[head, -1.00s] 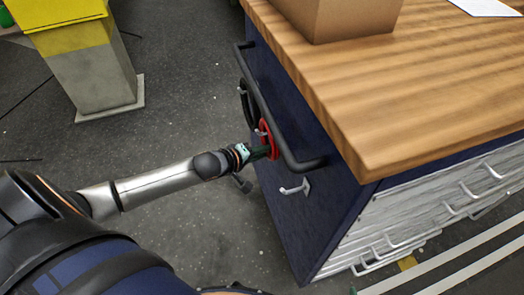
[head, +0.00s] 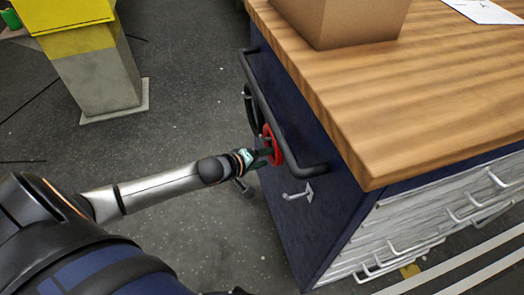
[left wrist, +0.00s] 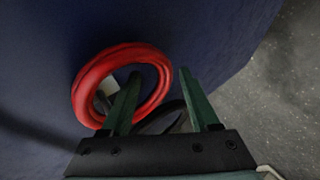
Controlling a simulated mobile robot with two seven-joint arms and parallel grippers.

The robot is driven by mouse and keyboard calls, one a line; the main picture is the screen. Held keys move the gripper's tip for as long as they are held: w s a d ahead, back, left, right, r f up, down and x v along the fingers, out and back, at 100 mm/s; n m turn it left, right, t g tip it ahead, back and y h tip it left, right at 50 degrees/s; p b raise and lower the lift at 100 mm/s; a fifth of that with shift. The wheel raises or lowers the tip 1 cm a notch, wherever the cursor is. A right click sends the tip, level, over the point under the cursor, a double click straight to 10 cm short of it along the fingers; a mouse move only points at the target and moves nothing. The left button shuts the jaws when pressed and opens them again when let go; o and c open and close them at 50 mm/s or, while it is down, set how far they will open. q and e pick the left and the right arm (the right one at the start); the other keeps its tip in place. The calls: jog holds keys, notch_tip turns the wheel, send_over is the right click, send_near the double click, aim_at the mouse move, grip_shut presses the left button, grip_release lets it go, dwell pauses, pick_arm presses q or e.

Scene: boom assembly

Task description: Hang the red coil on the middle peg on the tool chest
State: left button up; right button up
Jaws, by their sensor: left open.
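The red coil (head: 277,150) is against the dark blue side of the tool chest (head: 330,215), below the grey side rail. In the left wrist view the red coil (left wrist: 82,95) shows as a ring lying near the panel, with a pale peg (left wrist: 110,87) seen through its opening. My left gripper (head: 262,155) is at the coil; in the left wrist view my left gripper (left wrist: 160,75) is open. One green finger overlaps the ring's opening and the other is outside its right edge. Contact with the coil cannot be told. My right gripper is out of view.
A black coil (head: 249,105) hangs farther back on the same side. An empty pale peg (head: 300,193) is nearer the front corner. The grey rail (head: 290,148) runs close above the coils. A cardboard box (head: 340,22) stands on the wooden top. Floor left of the chest is clear.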

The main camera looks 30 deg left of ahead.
pick_arm(q)
jog(key=shift+p+v, duration=2.15)
jog(key=shift+v, duration=4.2)
jog(key=s+d+f+m+g+p, duration=0.1)
jog(key=s+d+m+g+p, duration=0.1)
jog(key=s+d+m+p, duration=0.8)
jog(key=d+m, duration=0.3)
jog(key=m, duration=0.1)
jog(key=shift+s+d+p, duration=0.3)
jog(key=shift+s+d, duration=0.05)
jog(key=shift+d, duration=0.05)
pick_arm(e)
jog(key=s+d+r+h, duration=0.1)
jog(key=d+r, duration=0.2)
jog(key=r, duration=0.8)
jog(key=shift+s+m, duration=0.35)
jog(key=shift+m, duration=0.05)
pick_arm(q)
jog(key=shift+f, duration=0.1)
